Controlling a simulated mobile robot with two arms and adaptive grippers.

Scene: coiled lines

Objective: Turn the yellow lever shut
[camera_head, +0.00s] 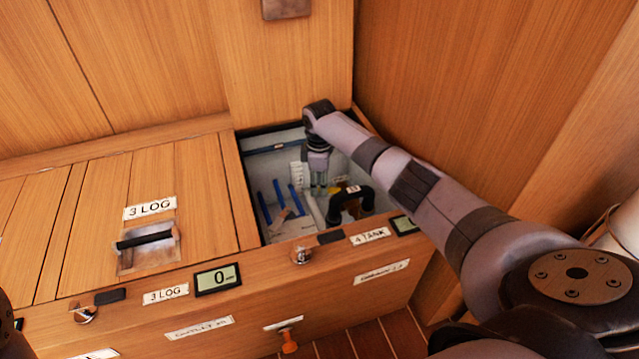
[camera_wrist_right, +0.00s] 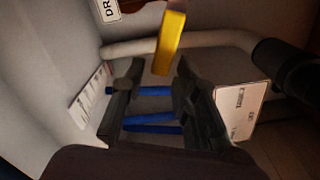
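The yellow lever (camera_wrist_right: 171,42) shows in the right wrist view as a flat yellow bar in front of a pale pipe. Its lower end is near the fingertips of my right gripper (camera_wrist_right: 157,80). The fingers are apart, with no grip on the lever visible; whether they touch it I cannot tell. In the head view my right gripper (camera_head: 318,188) points down inside the open compartment marked 4 TANK. A small yellow patch beside it is too small to make out clearly. My left gripper is not in view.
The compartment holds blue strips (camera_head: 279,193), a black curved hose (camera_head: 350,200) and a white label plate (camera_wrist_right: 240,108). A closed wooden lid with a handle (camera_head: 146,240) lies to the left. Wooden walls stand close behind and to the right.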

